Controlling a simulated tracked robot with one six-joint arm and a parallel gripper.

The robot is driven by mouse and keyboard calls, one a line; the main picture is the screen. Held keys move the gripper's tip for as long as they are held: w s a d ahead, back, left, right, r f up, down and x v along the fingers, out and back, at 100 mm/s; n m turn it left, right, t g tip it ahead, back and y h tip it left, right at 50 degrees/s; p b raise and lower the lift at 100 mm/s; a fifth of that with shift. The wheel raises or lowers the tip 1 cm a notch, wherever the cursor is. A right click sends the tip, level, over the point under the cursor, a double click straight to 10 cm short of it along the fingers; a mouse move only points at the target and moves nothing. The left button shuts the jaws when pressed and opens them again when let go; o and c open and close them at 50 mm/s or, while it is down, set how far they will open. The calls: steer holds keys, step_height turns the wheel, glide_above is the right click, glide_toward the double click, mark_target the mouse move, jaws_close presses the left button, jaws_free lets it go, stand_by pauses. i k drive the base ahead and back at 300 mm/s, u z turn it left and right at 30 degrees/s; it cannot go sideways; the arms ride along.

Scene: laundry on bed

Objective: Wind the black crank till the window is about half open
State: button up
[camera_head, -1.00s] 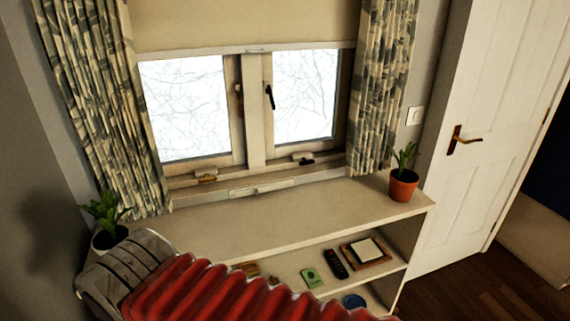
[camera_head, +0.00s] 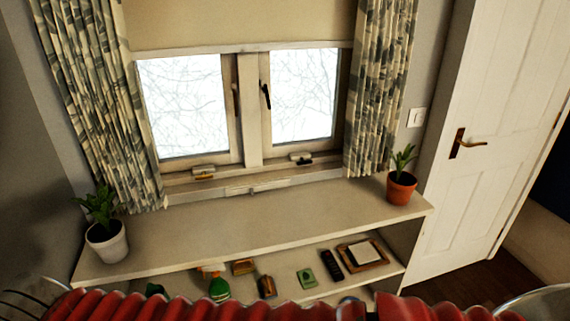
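The window has two panes, a left sash (camera_head: 184,105) and a right sash (camera_head: 303,98), and both look shut. A small black crank (camera_head: 301,161) sits on a pale housing at the foot of the right sash. A similar crank with a brass-coloured part (camera_head: 204,176) sits at the foot of the left sash. A black handle (camera_head: 266,95) is upright on the right sash and a brown one (camera_head: 236,97) on the left. My red ribbed arm sleeve runs along the bottom edge, well short of the window. My gripper's fingers do not show.
A pale shelf top (camera_head: 270,222) lies below the window, clear in the middle. A white-potted plant (camera_head: 107,240) stands at its left and a terracotta-potted plant (camera_head: 400,188) at its right. Curtains flank the window. Several small items lie on the lower shelf.

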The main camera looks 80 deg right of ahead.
mark_target(303, 162)
steer(key=u, duration=0.15)
steer(key=k, duration=1.9)
steer(key=z, duration=1.05)
steer(key=i, duration=0.9)
steer(key=z, duration=0.25)
